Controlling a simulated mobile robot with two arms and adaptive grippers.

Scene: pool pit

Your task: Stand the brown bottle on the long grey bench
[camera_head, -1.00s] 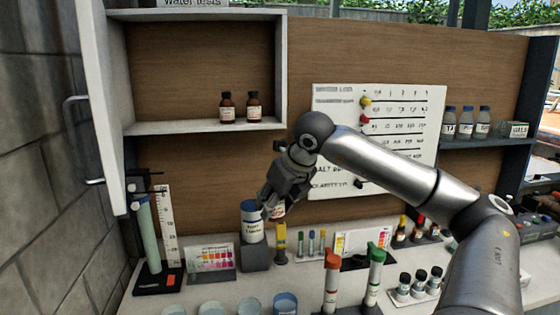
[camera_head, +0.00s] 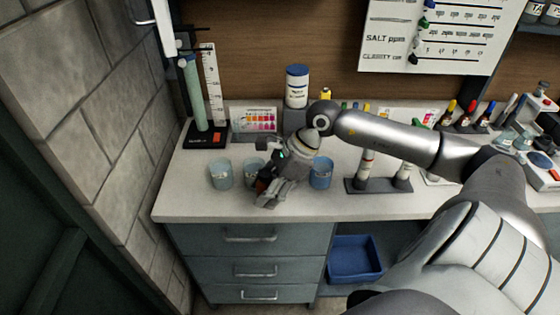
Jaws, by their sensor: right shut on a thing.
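My right gripper (camera_head: 264,190) comes in from the right and points down and left, over the front part of the pale counter (camera_head: 185,205). It is shut on a small dark brown bottle (camera_head: 262,185), which is mostly hidden by the fingers and wrist. I cannot tell how far its base is from the counter top. The counter has grey drawers below; I cannot tell if it is the long grey bench. No other bench shows clearly. My left gripper is not in view.
Several cups stand by the gripper, including a pale one (camera_head: 221,174) and a blue one (camera_head: 321,172). A blue-lidded tub (camera_head: 297,86) and a colour chart (camera_head: 254,121) stand behind. A tube rack (camera_head: 378,184) is to the right. A blue bin (camera_head: 354,258) sits below.

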